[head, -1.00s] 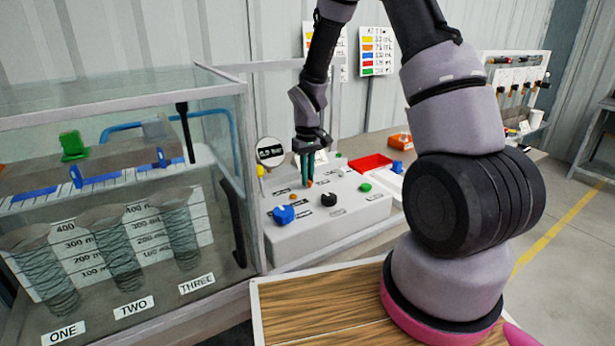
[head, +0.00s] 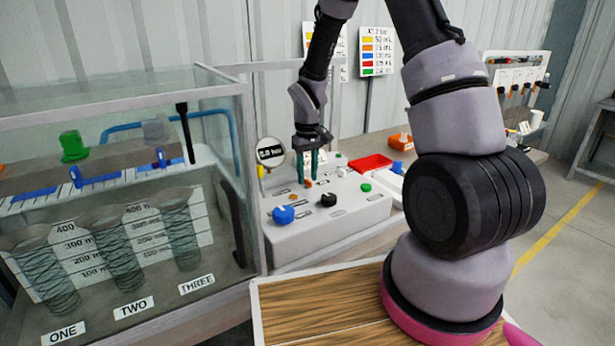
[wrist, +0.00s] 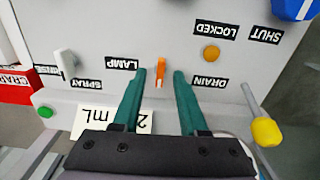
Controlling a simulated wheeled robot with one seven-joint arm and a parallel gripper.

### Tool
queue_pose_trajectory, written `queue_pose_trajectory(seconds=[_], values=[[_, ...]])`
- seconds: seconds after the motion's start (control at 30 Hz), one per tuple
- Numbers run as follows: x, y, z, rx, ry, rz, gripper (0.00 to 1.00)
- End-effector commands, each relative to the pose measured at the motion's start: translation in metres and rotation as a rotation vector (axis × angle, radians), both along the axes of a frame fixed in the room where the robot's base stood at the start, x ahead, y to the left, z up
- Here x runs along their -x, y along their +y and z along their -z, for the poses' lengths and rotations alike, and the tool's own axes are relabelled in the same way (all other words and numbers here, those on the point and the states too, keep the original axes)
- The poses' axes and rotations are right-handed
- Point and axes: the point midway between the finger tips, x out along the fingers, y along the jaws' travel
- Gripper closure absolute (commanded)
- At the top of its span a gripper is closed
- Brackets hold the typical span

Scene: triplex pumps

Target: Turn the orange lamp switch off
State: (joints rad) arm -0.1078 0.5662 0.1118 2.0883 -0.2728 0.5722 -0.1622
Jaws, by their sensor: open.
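The orange lamp switch (wrist: 160,73) is a small upright toggle on the light grey control panel (head: 330,228), beside the LAMP label (wrist: 122,64) in the wrist view. My gripper (wrist: 158,76) is open, with its two green fingers on either side of the switch and a gap to each. In the head view my gripper (head: 307,180) points down at the rear part of the panel. There the orange switch (head: 308,184) shows small between the fingertips. Whether a finger touches it, I cannot tell.
The panel also has an orange round button (wrist: 211,53), a white toggle (wrist: 65,62), a yellow-tipped lever (wrist: 266,131), a green button (head: 365,187), a black knob (head: 328,200) and a blue knob (head: 284,214). A glass tank (head: 246,175) stands left. A red tray (head: 371,162) lies behind right.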

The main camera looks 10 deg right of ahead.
Motion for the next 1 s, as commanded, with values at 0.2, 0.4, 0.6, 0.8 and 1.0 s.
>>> queue_pose_trajectory(seconds=[0.2, 0.4, 0.6, 0.8, 1.0], values=[[-0.002, 0.000, -0.043, 0.000, -0.007, 0.001, 0.57], [-0.001, 0.000, -0.080, -0.001, -0.005, 0.002, 0.57], [-0.001, 0.000, -0.098, -0.001, -0.003, 0.001, 0.57], [0.000, 0.000, -0.100, 0.000, -0.001, 0.001, 0.57], [0.001, -0.001, -0.104, -0.002, -0.008, 0.007, 0.57]])
